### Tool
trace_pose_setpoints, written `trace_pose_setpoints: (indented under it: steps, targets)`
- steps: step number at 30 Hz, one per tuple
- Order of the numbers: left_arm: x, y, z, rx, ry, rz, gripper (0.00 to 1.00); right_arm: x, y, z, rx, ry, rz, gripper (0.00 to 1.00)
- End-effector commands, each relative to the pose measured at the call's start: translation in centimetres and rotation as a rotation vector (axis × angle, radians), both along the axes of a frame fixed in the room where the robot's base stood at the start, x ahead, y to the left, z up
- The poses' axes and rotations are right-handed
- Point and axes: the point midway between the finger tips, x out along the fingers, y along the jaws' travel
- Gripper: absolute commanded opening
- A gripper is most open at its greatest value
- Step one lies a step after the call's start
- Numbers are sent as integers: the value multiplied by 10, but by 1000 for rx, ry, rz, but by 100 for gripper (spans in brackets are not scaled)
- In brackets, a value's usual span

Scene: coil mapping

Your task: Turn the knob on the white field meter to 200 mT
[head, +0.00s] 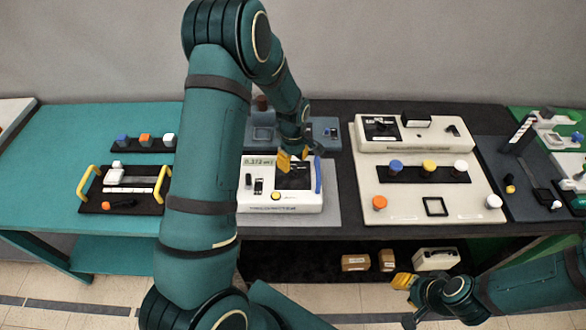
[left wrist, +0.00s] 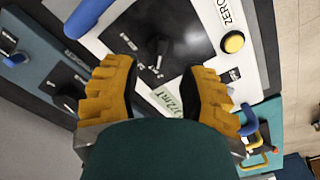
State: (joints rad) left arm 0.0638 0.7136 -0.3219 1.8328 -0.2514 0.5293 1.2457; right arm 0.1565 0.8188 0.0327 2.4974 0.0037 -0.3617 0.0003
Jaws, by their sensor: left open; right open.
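The white field meter (head: 280,207) sits left of centre on the dark bench in the head view. Its display (head: 262,161) seems to read 0.372 mT. My left gripper (head: 293,160) is open and empty above the meter's black dial panel (head: 294,178). In the left wrist view, the black knob (left wrist: 158,48) shows on the dial panel (left wrist: 185,22), just ahead of the open left gripper (left wrist: 156,67). The scale marks around it are too small to read. My right gripper (head: 403,281) is low at the right, in front of the bench and away from the meter.
A yellow button (left wrist: 233,42) and a blue handle (head: 318,175) are on the meter. Blue-grey devices (head: 325,133) stand close behind it. A cream panel (head: 405,205) with coloured knobs lies to the right. A black tray (head: 120,205) with yellow handles lies left.

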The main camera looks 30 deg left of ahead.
Motion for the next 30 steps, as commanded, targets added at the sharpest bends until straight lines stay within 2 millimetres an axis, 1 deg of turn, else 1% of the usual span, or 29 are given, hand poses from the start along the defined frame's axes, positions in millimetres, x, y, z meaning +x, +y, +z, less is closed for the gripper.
trace_pose_setpoints:
  steps: [1, 3, 6, 9, 14, 21, 23, 24, 25, 30]
  targets:
    - [-1, 0, -10, -1, 4, 0, 42, 0, 0, 0, 0, 0, 0, 35]
    - [-1, 0, -21, -1, 2, 1, 42, 0, 0, 0, 0, 0, 0, 35]
    - [-1, 0, -33, -1, 2, 2, 42, 0, 0, 0, 0, 0, 0, 35]
    - [0, 0, -40, -1, 1, 1, 42, 0, 0, 0, 0, 0, 0, 35]
    - [0, 0, -45, 0, -1, 0, 42, 0, 0, 0, 0, 0, 0, 35]
    - [0, 0, -45, 0, -1, 0, 42, 0, 0, 0, 0, 0, 0, 35]
    - [0, 0, -45, -1, -1, 0, 21, 0, 0, 0, 0, 0, 0, 35]
    - [0, 0, -45, 0, -1, 0, 7, 0, 0, 0, 0, 0, 0, 35]
    - [0, 0, -45, -1, -1, 0, 0, 0, 0, 0, 0, 0, 0, 35]
    - [0, 0, -45, -1, -1, 0, 0, 0, 0, 0, 0, 0, 0, 35]
